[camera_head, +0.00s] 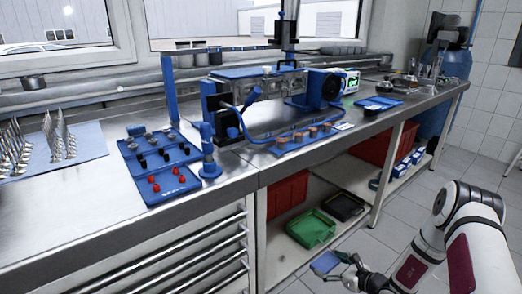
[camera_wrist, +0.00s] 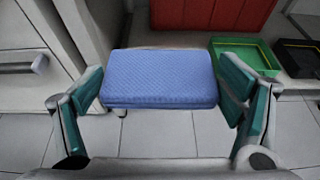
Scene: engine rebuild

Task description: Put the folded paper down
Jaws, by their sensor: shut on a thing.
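The folded paper (camera_wrist: 160,78) is a blue, textured, folded pad. In the wrist view it sits between the two green-padded fingers of my gripper (camera_wrist: 160,92), which is shut on it. In the head view the folded paper (camera_head: 326,262) is small and shows at the lower middle, held by my gripper (camera_head: 337,260) above the tiled floor, in front of the bench's lower shelf. It is below the level of the worktop.
The metal workbench (camera_head: 100,205) carries blue trays, an engine on a blue stand and valves on a pale mat (camera_head: 85,150). Its lower shelf (camera_head: 283,258) holds a green tray (camera_head: 311,230), a black tray (camera_head: 343,206) and red bins (camera_head: 287,195). Drawers (camera_head: 190,262) stand at left.

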